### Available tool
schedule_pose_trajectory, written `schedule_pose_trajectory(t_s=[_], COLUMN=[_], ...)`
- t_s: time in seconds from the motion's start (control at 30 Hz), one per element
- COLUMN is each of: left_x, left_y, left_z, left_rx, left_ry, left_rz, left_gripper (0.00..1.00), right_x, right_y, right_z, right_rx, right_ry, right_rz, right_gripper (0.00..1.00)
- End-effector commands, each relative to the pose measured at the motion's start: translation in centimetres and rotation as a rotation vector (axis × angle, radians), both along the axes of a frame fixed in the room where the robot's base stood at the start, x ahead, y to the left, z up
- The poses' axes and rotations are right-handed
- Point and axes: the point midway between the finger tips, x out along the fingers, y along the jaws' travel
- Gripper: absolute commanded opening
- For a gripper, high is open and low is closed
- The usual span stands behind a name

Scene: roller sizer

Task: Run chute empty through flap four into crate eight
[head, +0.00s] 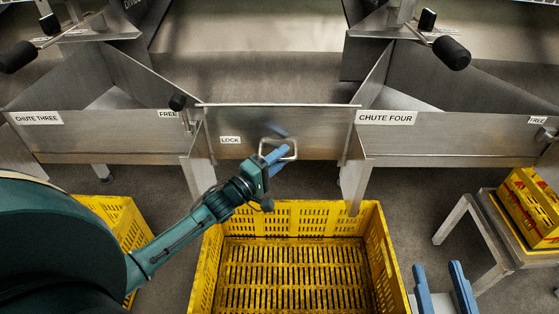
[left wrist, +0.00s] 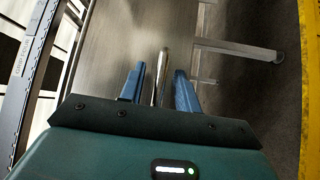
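A steel flap (head: 325,140) with a bow handle (head: 292,150) closes the front of the middle chute, between the plates CHUTE THREE and CHUTE FOUR (head: 386,118). My left gripper (head: 276,154) is at this handle. In the left wrist view the handle bar (left wrist: 161,75) stands between its two blue fingers, with gaps on both sides. An empty yellow crate (head: 290,216) stands on the floor below the flap; no number on it shows. My right gripper (head: 438,270) is open and empty at the bottom right, beside the crate.
A black-knobbed latch (head: 179,103) stands by the left FREE label, left of the LOCK label (head: 230,140). Another latch (head: 549,134) is at the far right. A second yellow crate (head: 113,215) is at left; a stand (head: 480,225) bears a yellow crate at right.

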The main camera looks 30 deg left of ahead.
Motion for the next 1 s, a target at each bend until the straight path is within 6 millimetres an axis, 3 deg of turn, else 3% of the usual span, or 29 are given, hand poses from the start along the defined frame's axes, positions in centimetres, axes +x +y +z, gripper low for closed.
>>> schedule_pose_trajectory(t_s=[0.27, 0.63, 1.0], left_x=[0.07, 0.05, 0.04], left_y=[-0.05, -0.04, -0.04], left_z=[0.01, 0.02, 0.01], left_rx=[-0.001, -0.001, -0.001], left_ry=[0.0, 0.0, 0.0], left_rz=[0.0, 0.0, 0.0], left_gripper=[0.31, 0.01, 0.0], right_x=[-0.03, -0.01, -0.01], right_y=[0.09, 0.13, 0.13], right_z=[0.11, 0.21, 0.25], right_rx=[0.003, 0.004, 0.004], right_ry=[-0.001, -0.004, -0.005], right_rz=[0.003, 0.004, 0.004], right_gripper=[0.36, 0.36, 0.36])
